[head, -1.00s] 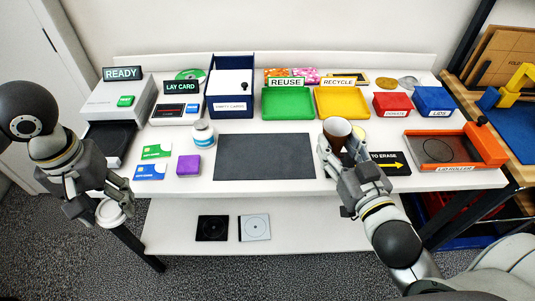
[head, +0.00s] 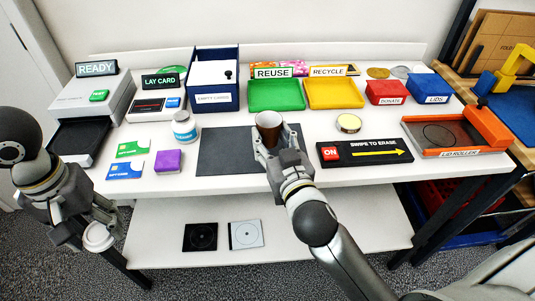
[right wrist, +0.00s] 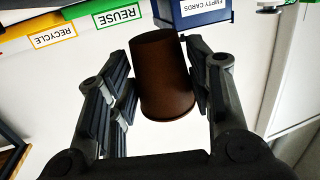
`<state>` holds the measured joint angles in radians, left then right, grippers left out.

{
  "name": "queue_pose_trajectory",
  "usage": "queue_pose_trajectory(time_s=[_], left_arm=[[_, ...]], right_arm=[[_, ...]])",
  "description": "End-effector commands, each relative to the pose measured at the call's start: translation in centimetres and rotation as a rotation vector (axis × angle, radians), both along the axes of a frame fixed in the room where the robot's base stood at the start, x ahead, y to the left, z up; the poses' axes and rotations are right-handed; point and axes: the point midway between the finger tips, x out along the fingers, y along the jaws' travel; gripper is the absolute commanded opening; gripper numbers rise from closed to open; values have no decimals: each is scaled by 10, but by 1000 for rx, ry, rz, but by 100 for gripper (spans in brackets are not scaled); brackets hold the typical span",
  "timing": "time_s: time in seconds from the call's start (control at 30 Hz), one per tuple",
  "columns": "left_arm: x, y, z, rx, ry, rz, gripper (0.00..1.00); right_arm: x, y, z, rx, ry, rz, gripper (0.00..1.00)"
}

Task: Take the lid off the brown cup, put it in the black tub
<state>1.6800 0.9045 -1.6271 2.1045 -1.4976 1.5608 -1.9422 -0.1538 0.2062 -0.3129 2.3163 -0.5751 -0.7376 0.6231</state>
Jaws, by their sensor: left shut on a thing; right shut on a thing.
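The brown cup (head: 268,120) is upright and open at the top, with its inside showing. My right gripper (head: 277,146) is shut on it and holds it over the dark mat; the right wrist view shows the cup (right wrist: 166,75) between the fingers (right wrist: 163,92). My left gripper (head: 98,222) is shut on a round white lid (head: 98,237), held low in front of the table's left front edge. I cannot be sure which thing is the black tub; a black tray (head: 80,137) sits at the READY machine.
The dark mat (head: 225,155) lies mid-table. A white jar (head: 184,127), a purple block (head: 168,161) and cards stand left of it. The swipe panel (head: 365,151) and lid roller (head: 455,135) are to the right. Green (head: 276,95) and yellow trays (head: 334,93) stand behind.

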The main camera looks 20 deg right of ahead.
Motion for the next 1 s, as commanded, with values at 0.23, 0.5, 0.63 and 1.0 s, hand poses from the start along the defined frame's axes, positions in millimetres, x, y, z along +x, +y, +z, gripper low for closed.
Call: queue_pose_trajectory(time_s=[0.23, 0.5, 0.63, 1.0], left_arm=[[0, 0, -5, 0, 0, 0, 26], [0, 0, -8, 0, 0, 0, 26], [0, 0, -7, 0, 0, 0, 26], [0, 0, -10, 0, 0, 0, 26]], right_arm=[[8, 8, -25, -2, 4, 0, 28], [8, 8, -45, 1, 0, 2, 28], [8, 8, -44, 1, 0, 1, 28], [8, 8, -47, 0, 0, 1, 69]])
